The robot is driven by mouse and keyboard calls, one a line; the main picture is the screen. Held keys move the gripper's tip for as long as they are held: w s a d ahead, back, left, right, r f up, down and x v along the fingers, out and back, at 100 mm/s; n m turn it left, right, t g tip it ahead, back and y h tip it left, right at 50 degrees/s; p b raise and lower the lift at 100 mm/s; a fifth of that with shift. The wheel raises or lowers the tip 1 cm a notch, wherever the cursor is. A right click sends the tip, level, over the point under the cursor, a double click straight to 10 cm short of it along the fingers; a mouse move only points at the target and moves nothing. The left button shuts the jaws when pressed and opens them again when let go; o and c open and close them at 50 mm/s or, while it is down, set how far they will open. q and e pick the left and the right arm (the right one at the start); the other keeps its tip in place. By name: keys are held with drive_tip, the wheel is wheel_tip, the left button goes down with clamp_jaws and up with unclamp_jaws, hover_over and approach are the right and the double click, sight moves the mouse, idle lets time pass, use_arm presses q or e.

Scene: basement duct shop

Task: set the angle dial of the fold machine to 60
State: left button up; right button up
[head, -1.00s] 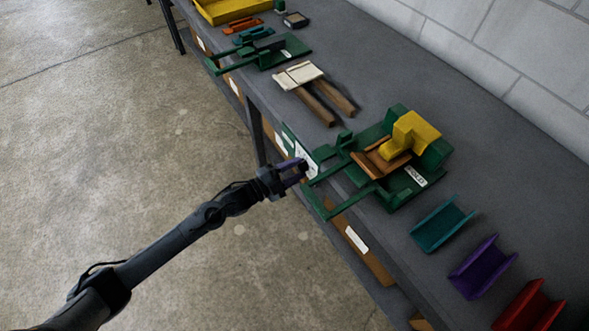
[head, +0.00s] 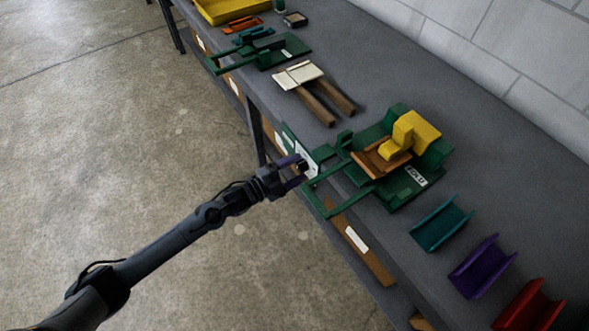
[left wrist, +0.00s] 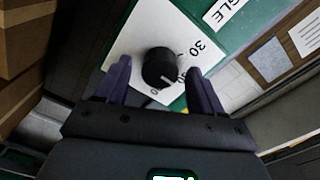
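The fold machine (head: 395,200) is green with a yellow block (head: 420,128) and a brown wooden part, on the bench. Its white dial plate (head: 308,160) faces out at the front edge. In the left wrist view, the round black angle dial (left wrist: 160,66) sits on the white plate (left wrist: 150,25); 30 is readable, other numbers are partly hidden. Where its pointer stands I cannot tell. My left gripper (head: 299,171) is open, its purple fingers on both sides of the dial, with gaps visible in the wrist view (left wrist: 160,78). My right gripper is out of view.
Teal (head: 442,223), purple (head: 482,266) and red (head: 529,305) channels lie right of the machine. Wooden-handled pieces (head: 315,90), another green machine (head: 275,50) and a yellow tray (head: 228,10) stand farther along. Open floor lies in front of the bench.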

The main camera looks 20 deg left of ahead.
use_arm(q)
drive_tip(key=shift+s+a, duration=0.4)
drive_tip(key=shift+s, duration=0.05)
drive_tip(key=p+v, duration=0.2)
drive_tip(key=v, duration=0.7)
drive_tip(key=shift+s+a, duration=0.15)
drive_tip(key=shift+s, duration=0.1)
